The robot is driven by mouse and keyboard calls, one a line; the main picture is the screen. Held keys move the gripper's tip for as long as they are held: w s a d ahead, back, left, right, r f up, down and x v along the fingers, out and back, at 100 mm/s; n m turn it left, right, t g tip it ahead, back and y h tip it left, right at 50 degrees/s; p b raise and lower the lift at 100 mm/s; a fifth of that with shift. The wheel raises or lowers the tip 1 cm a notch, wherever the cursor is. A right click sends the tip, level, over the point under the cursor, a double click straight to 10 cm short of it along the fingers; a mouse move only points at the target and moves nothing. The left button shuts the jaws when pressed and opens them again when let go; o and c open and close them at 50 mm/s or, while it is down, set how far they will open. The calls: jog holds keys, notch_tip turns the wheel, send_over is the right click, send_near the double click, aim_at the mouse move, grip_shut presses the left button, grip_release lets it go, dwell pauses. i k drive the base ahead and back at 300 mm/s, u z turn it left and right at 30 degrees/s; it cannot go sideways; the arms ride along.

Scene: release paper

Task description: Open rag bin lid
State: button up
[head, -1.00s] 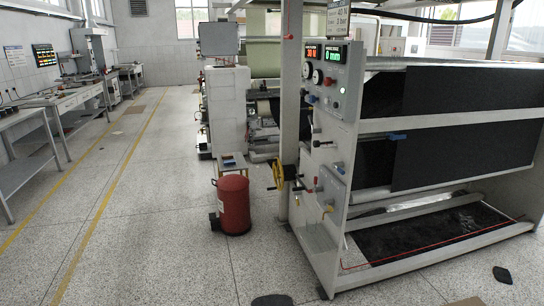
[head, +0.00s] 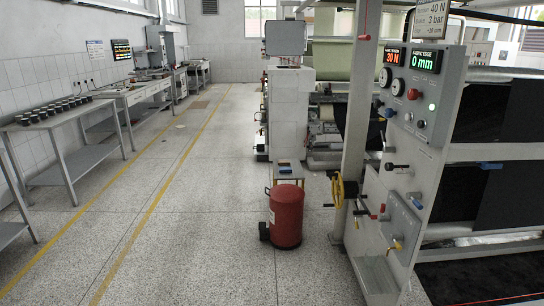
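The rag bin (head: 286,218) is a red upright cylinder on the speckled floor, right of the middle in the head view. Its lid (head: 287,192) is red and lies closed on top. A dark block (head: 265,231), perhaps a pedal, sits low at its left side. A small stand (head: 289,170) with a blue item on it is just behind the bin. My gripper is not in view.
The machine panel (head: 410,110) with displays, knobs and levers stands right of the bin. A yellow handwheel (head: 338,190) sticks out near it. Benches (head: 65,135) line the left wall. The floor aisle (head: 190,200) left of the bin is clear.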

aim_at(286, 193)
jog(key=u, duration=0.35)
jog(key=i, duration=0.8)
jog(key=u, duration=0.4)
jog(key=i, duration=0.8)
jog(key=u, duration=0.4)
jog(key=i, duration=1.8)
jog(key=u, duration=0.2)
